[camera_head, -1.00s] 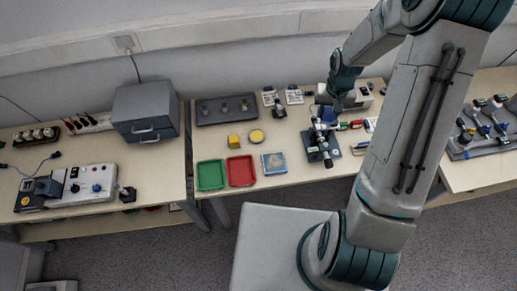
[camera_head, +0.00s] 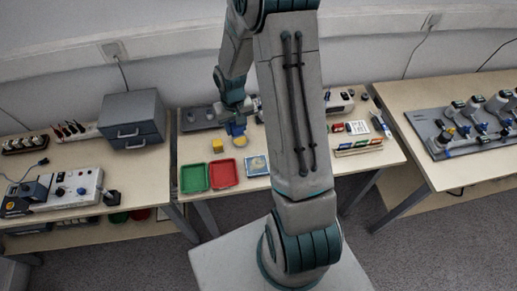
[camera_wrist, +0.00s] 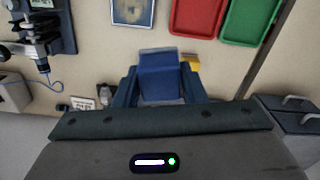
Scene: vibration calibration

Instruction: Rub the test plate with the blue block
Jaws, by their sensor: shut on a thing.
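My gripper (camera_head: 235,117) is shut on the blue block (camera_wrist: 160,72), which fills the space between its fingers in the wrist view.
Green (camera_head: 193,178) and red (camera_head: 223,173) trays lie at the front. A grey drawer cabinet (camera_head: 133,118) stands on the left table.

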